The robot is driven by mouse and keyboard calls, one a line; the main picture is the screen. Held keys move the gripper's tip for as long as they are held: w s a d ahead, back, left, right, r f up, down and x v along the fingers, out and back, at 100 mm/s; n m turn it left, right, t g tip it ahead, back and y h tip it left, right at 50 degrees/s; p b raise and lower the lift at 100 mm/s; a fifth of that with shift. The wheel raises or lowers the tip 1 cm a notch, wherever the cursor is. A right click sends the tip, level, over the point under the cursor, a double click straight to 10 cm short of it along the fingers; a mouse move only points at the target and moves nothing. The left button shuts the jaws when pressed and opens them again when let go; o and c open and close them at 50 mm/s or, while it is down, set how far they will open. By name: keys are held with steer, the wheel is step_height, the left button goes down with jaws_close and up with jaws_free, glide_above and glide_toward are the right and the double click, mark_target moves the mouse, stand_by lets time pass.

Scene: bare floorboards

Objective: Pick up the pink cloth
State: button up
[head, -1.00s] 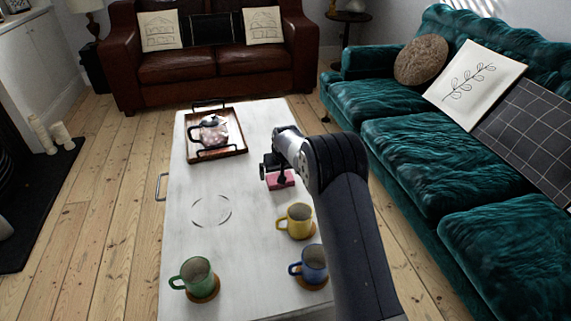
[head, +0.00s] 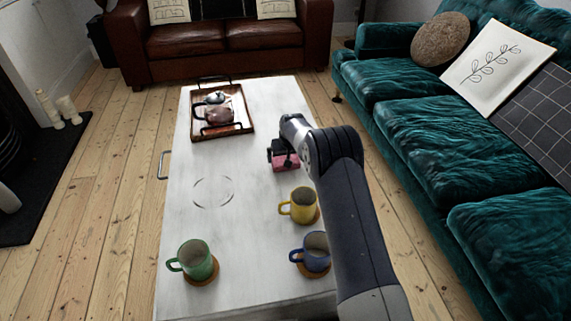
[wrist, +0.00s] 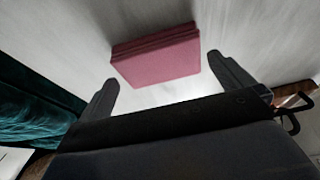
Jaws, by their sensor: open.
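The pink cloth (head: 287,163) is a small folded block lying on the white coffee table (head: 180,245). In the head view my gripper and arm partly cover it. In the wrist view the whole cloth (wrist: 157,56) shows just beyond the fingertips, roughly centred between them and slightly tilted in the picture. My gripper (wrist: 165,75) is open, with a finger on each side and nothing held between them. In the head view my gripper (head: 283,154) is low over the table at the cloth.
A yellow mug (head: 303,206), a blue mug (head: 315,253) and a green mug (head: 196,258) stand on the near part of the table. A wooden tray (head: 240,128) with a teapot (head: 219,115) is at the far end. A teal sofa (head: 425,140) lines the right side.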

steer(key=shift+x, duration=1.35)
steer(key=shift+c, duration=0.2)
steer(key=c, duration=0.6)
steer(key=shift+o, duration=0.2)
step_height(320, 180, up, 10)
steer(key=p, duration=0.1)
steer(key=shift+p, duration=0.35)
steer(key=o, duration=0.4)
steer(key=c, duration=0.3)
steer(key=shift+s+r, duration=0.1)
